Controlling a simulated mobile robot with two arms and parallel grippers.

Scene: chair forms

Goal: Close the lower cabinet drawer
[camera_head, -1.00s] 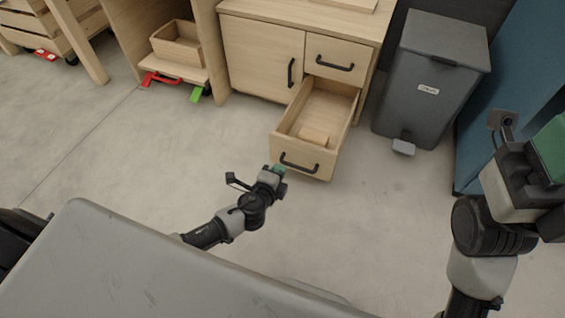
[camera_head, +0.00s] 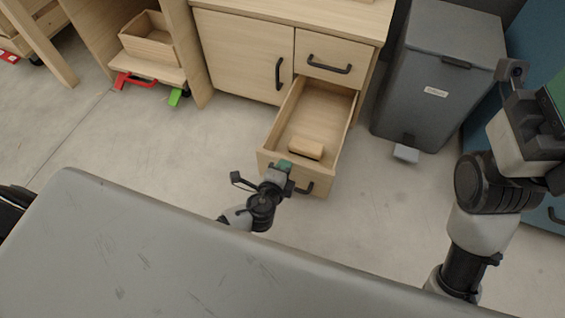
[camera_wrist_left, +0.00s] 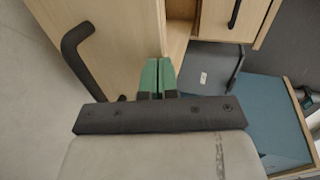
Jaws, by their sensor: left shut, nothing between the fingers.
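The lower cabinet drawer (camera_head: 270,137) is pulled out of the wooden cabinet (camera_head: 235,50), with a small wooden block (camera_head: 306,148) inside. My left gripper (camera_head: 285,164) is shut and empty at the drawer's front, overlapping its top edge and hiding part of the black handle (camera_head: 306,186). In the left wrist view the green fingertips (camera_wrist_left: 160,76) are together before the wooden drawer front (camera_wrist_left: 120,35), with the black handle (camera_wrist_left: 75,48) to their left. Contact cannot be told. My right gripper (camera_head: 556,92) is cut off at the right edge.
The upper drawer (camera_head: 333,58) is shut. A grey bin (camera_head: 437,75) with a pedal stands right of the cabinet, near a blue cabinet (camera_head: 545,213). An open wooden box (camera_head: 148,42) sits on a low shelf at left. Bare floor (camera_head: 150,140) lies left of the drawer.

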